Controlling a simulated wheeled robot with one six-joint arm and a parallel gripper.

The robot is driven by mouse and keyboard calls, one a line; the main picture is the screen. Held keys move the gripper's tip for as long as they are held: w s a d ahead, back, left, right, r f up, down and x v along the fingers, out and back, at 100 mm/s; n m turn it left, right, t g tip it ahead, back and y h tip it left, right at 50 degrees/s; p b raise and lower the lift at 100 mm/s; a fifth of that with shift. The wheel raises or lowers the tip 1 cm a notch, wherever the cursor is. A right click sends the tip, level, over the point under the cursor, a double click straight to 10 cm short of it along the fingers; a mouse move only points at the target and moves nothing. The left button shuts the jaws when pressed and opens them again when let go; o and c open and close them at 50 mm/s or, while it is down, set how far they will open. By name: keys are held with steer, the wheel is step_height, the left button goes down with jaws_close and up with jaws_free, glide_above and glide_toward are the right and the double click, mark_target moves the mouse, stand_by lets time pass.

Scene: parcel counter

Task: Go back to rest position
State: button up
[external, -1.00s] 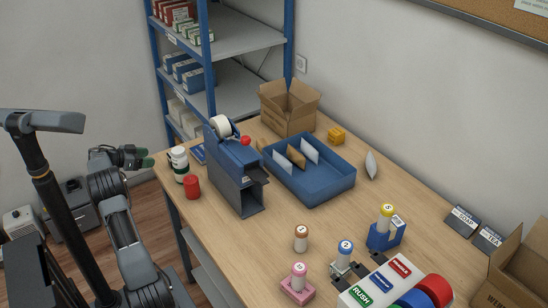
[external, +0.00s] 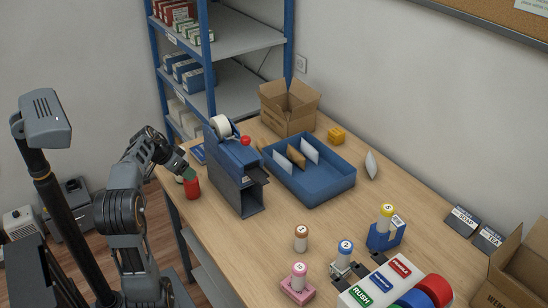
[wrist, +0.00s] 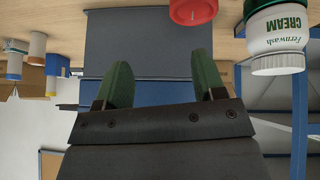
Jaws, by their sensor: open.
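My gripper (external: 187,173) is at the left end of the counter, in front of the white jar and close to the red cylinder (external: 192,188). In the wrist view my gripper (wrist: 163,80) has its two green fingers spread apart with nothing between them. That view looks upside down. There the red cylinder (wrist: 193,10) is at the top middle. The white "Fernwash Cream" jar (wrist: 277,38) with green lettering is at the top right. In the external view the jar is mostly hidden behind my gripper.
A blue-framed shelf (external: 208,60) stands behind. Several stamps and rolls occupy the counter's near right.

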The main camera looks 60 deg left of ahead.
steer(key=w+d+g+p, duration=0.3)
steer(key=d+p, duration=0.1)
steer(key=d, duration=1.4)
steer(key=s+d+m+p, duration=0.1)
steer(key=s+d, duration=0.4)
steer(key=d, duration=0.7)
steer(key=shift+f+y+p, duration=0.4)
steer(key=shift+p, duration=0.4)
steer(key=shift+d, duration=0.1)
